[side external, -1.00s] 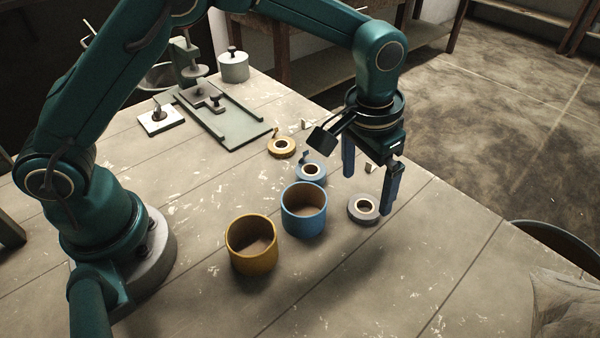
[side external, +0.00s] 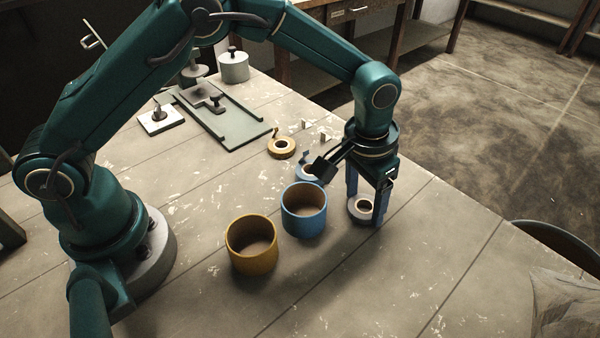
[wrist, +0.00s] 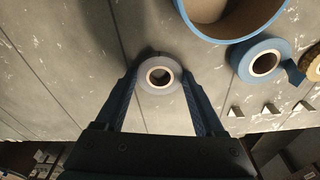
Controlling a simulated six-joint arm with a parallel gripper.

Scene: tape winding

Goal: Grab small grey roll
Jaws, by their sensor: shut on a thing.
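The small grey roll (side external: 359,213) lies flat on the table, to the right of the blue cup. It also shows in the wrist view (wrist: 150,84), with its pale core and dark centre hole. My gripper (side external: 364,217) points down over the roll, with one blue finger on each side of it. In the wrist view the two fingertips (wrist: 160,78) are shut on the roll's left and right edges. In the side view the front finger hides part of the roll.
A blue cup (side external: 304,222) and a yellow cup (side external: 251,263) stand to the left. A blue tape roll (wrist: 262,63) and a yellow tape roll (side external: 282,149) lie farther back. A grey-green plate fixture (side external: 232,127) sits at the back. The table's front right is clear.

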